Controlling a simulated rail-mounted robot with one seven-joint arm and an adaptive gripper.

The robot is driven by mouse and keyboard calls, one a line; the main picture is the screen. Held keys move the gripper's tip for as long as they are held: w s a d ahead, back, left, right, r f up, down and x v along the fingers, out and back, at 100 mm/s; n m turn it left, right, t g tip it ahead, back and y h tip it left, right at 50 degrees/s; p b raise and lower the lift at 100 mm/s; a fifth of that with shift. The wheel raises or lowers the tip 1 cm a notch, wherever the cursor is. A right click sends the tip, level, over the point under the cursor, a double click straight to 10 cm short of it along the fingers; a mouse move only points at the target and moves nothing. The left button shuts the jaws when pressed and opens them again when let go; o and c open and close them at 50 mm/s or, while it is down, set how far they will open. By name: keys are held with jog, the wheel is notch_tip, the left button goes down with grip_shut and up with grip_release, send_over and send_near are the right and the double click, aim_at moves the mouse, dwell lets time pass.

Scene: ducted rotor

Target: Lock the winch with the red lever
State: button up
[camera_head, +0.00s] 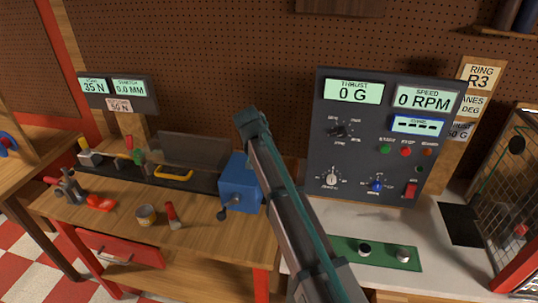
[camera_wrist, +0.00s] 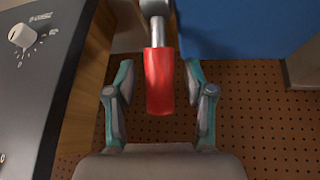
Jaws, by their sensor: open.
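The winch is a blue box (camera_head: 240,183) at the right end of the wooden bench. A crank with a dark knob (camera_head: 222,214) sticks out at its front. In the wrist view the red lever (camera_wrist: 159,85) has a red grip on a metal stem, next to a blue surface (camera_wrist: 235,30). My gripper (camera_wrist: 159,65) is open, with one finger on each side of the red grip. Gaps show on both sides, so the fingers appear apart from it. In the head view my arm hides the lever, and the fingers cannot be made out.
A dark control panel (camera_head: 360,205) with displays and knobs stands right of my arm. A long dark rig (camera_head: 130,175) with a yellow handle (camera_head: 174,173) runs left from the winch. A tin (camera_head: 146,215) and a red-handled tool (camera_head: 172,215) lie in front. Pegboard (camera_head: 200,60) is behind.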

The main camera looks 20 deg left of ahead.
jog(key=v, duration=1.1)
jog(key=shift+s+r, duration=0.15)
jog(key=shift+r, duration=0.1)
